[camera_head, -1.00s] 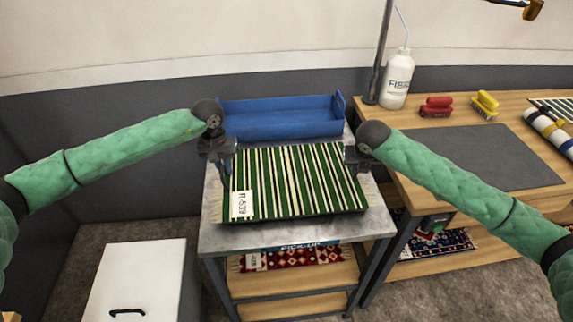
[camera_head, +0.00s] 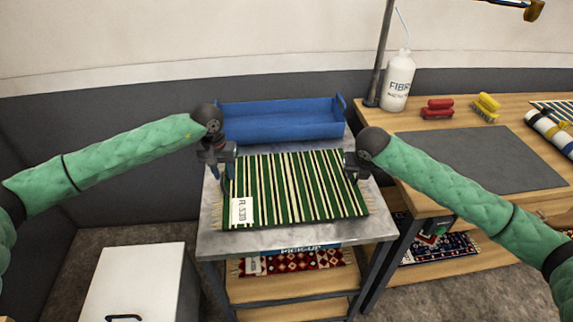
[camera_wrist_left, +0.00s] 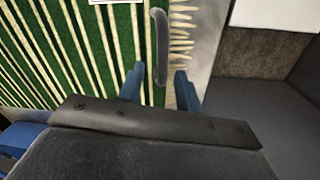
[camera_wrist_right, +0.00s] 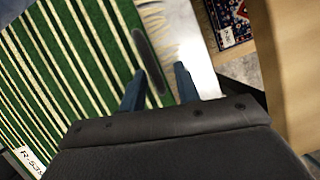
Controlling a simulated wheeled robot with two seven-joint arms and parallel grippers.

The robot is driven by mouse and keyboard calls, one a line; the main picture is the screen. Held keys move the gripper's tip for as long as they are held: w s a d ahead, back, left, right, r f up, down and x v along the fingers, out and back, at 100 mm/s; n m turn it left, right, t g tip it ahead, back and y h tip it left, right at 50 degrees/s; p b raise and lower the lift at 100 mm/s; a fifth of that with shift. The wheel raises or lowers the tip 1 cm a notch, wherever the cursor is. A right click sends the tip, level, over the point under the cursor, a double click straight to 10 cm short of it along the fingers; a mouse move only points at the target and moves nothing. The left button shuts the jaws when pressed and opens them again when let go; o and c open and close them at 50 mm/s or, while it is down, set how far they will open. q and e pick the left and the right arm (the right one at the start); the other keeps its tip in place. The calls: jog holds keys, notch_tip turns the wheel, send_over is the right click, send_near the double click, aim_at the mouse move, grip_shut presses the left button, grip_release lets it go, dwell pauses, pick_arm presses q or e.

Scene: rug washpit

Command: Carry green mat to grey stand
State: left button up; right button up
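The green mat (camera_head: 290,185), with cream stripes and a white tag, lies flat on top of the grey stand (camera_head: 290,238). It shows in the left wrist view (camera_wrist_left: 60,50) and the right wrist view (camera_wrist_right: 75,70). A dark grey oblong grip sits on each side edge of the mat, the left one (camera_wrist_left: 160,45) and the right one (camera_wrist_right: 149,60). My left gripper (camera_head: 227,183) is at the mat's left edge, its fingers apart on either side of the grip. My right gripper (camera_head: 356,178) is likewise open at the right edge. Contact with the grips cannot be told.
A blue tray (camera_head: 280,120) stands behind the mat. A wooden bench (camera_head: 450,195) with a dark pad (camera_head: 480,158), brushes and a white bottle (camera_head: 397,82) is to the right. A white cabinet (camera_head: 135,275) is at the lower left. A red patterned rug (camera_head: 295,262) lies on the shelf below.

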pick_arm(q)
notch_tip(320, 180, up, 11)
jog(key=shift+a, duration=0.45)
pick_arm(e)
jog(key=v, duration=1.2)
